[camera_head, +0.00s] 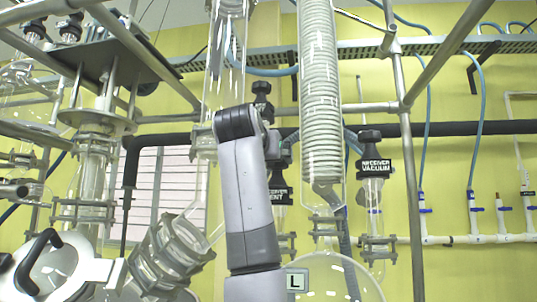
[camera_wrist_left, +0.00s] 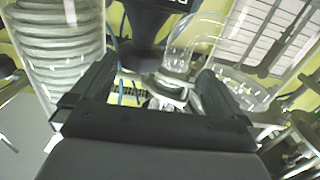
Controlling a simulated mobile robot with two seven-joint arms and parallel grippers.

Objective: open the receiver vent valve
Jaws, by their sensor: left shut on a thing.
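The receiver vent valve (camera_head: 278,196) is in the middle of the head view, with a black label partly covered by my left arm. In the left wrist view, a black tapered valve part (camera_wrist_left: 148,35) with a cut-off label at the top edge lies between the fingers of my left gripper (camera_wrist_left: 155,72). The fingers are apart on either side and shut on the valve; the exact contact is hard to see. In the head view the left gripper is hidden behind my arm. My right gripper is not in view.
The receiver vacuum valve (camera_head: 373,167) stands to the right. A coiled glass condenser (camera_head: 320,80) is close beside my arm and also shows in the left wrist view (camera_wrist_left: 58,45). Metal rods (camera_head: 408,150) and glass vessels crowd the space.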

